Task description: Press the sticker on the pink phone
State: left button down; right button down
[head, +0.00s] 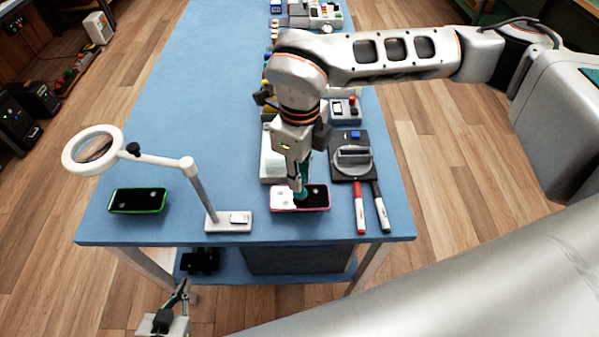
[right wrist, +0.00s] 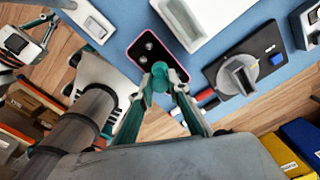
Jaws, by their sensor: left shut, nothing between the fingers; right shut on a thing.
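The pink phone (head: 318,199) lies flat near the front edge of the blue table, dark with a pink rim. A white patch, possibly the sticker, shows at its left part in the head view, partly behind my gripper. In the right wrist view the phone (right wrist: 150,48) shows pale round spots. My right gripper (head: 302,190) points down over the phone, shut on a teal round-ended tool (right wrist: 163,74). The tool's tip is at or just above the phone; I cannot tell if it touches. My left gripper (head: 183,288) is shut and empty, low in front of the table.
A magnifier lamp (head: 201,190) stands left of the phone, with a green-rimmed phone (head: 138,201) further left. A pale tray (head: 270,165) lies behind the pink phone. A black device with a grey knob (head: 352,155), a red marker (head: 360,205) and a black marker (head: 380,208) are right.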

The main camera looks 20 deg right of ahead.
jog(key=shift+f+b, duration=0.4)
jog(key=shift+f, duration=0.05)
dwell(1.7)
jog(key=shift+r, duration=0.1)
jog(key=shift+r+p, duration=1.5)
jog(key=shift+r, duration=2)
jog(key=shift+f, duration=0.1)
